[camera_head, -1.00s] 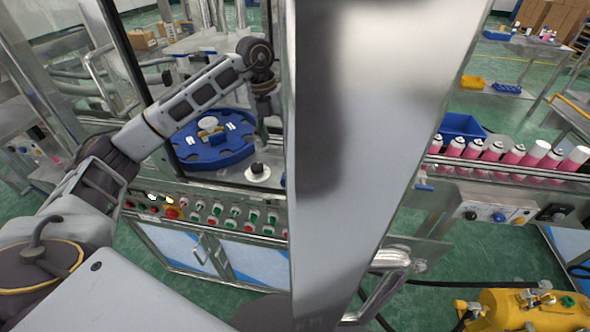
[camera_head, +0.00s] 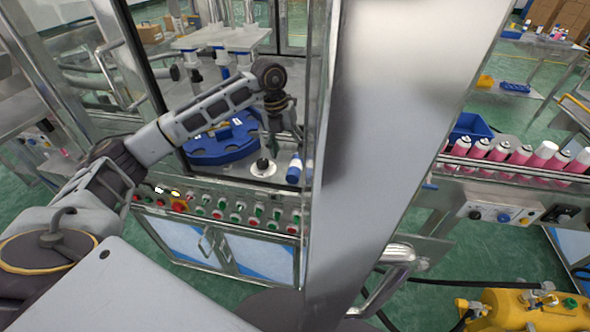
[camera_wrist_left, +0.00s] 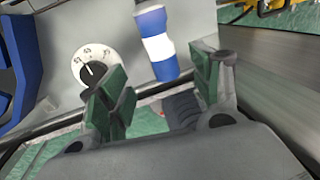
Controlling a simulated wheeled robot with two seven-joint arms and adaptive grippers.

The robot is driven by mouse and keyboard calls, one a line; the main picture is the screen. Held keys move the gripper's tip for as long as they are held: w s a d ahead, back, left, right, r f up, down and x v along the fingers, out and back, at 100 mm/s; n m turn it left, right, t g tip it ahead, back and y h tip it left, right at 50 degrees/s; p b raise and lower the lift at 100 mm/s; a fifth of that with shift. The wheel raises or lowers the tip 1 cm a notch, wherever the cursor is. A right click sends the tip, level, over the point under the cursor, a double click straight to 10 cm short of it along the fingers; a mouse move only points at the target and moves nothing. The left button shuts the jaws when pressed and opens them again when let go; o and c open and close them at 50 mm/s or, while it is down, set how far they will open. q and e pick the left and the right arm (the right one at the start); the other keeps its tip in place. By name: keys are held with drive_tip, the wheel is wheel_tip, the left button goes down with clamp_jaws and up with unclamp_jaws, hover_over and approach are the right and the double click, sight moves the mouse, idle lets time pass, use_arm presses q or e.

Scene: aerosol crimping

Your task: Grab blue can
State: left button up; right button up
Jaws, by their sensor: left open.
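The blue can, blue with a white band, stands inside the machine (camera_head: 294,168) near its right post, and part of it is hidden behind the post's edge. In the left wrist view the blue can (camera_wrist_left: 157,45) lies just beyond the fingers, slightly right of the middle between them. My left gripper (camera_head: 274,138) hangs inside the machine, left of the can. In the left wrist view its green-padded fingers (camera_wrist_left: 160,92) are apart with nothing between them. My right gripper is not in view.
A white dial (camera_wrist_left: 96,65) sits on the machine deck beside the can. A blue rotary table (camera_head: 222,150) is to the left. A metal door frame (camera_head: 385,110) blocks the middle. Pink cans (camera_head: 520,155) line a conveyor at the right.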

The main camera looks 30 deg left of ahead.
sight(293, 166)
use_arm(q)
drive_tip(key=shift+w+d+f, duration=0.1)
drive_tip(key=shift+d+f, duration=0.05)
drive_tip(key=shift+f, duration=0.5)
drive_tip(key=shift+d+f, duration=0.1)
drive_tip(key=shift+f, duration=0.5)
drive_tip(key=shift+d+f, duration=0.15)
drive_tip(key=shift+f, duration=0.35)
drive_tip(key=shift+d+f+p, duration=0.2)
drive_tip(key=shift+f+p, duration=0.15)
drive_tip(key=shift+f, duration=0.3)
drive_tip(key=shift+d+f+p, duration=0.15)
drive_tip(key=shift+f+p, duration=0.15)
drive_tip(key=shift+f, duration=0.3)
drive_tip(key=shift+d+f, duration=0.15)
drive_tip(key=shift+f, duration=0.65)
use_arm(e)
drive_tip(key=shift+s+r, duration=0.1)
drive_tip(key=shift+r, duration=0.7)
use_arm(q)
drive_tip(key=c, duration=1.1)
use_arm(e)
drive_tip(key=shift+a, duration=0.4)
